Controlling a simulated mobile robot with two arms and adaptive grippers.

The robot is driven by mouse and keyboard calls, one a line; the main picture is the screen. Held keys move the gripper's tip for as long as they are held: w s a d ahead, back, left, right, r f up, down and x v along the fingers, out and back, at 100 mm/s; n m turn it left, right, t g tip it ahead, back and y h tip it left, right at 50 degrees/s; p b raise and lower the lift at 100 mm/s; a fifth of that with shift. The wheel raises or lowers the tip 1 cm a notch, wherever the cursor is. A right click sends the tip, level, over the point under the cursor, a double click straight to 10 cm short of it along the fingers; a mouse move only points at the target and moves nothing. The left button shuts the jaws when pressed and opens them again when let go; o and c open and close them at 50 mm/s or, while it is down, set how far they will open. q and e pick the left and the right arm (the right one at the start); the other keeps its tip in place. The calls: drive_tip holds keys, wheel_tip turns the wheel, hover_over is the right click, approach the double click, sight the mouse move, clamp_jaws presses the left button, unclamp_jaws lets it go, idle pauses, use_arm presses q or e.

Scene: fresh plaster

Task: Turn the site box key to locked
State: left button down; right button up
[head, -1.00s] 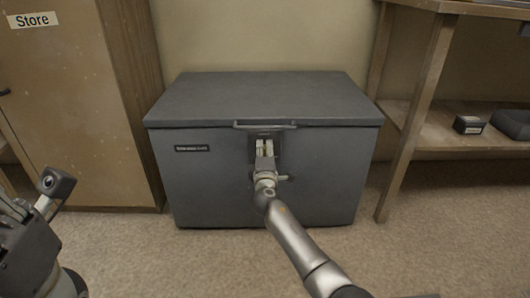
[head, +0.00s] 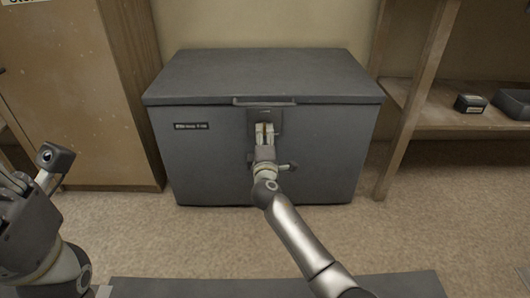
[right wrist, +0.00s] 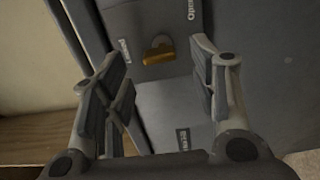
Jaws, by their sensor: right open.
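The grey site box (head: 210,160) stands against the wall with its lid down. A lock plate (head: 279,116) sits on its front under the lid handle. The brass key (right wrist: 158,54) shows in the right wrist view, on the dark plate near a label reading "Open" (right wrist: 192,17). My right gripper (head: 264,130) is in front of the lock plate and hides the key in the head view. In the right wrist view my right gripper (right wrist: 165,85) is open and empty, with the key seen between and beyond its fingers. My left gripper (head: 30,195) is at the left edge, its jaws unclear.
A wooden cabinet (head: 80,90) stands left of the box. A wooden workbench (head: 415,95) on the right has a small black box (head: 470,103) and a dark tray (head: 512,103) on its lower shelf. The carpet in front is open.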

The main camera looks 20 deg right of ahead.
drive_tip(key=v, duration=0.6)
drive_tip(key=shift+s+a, duration=0.15)
drive_tip(key=shift+s, duration=0.2)
drive_tip(key=shift+r, duration=0.1)
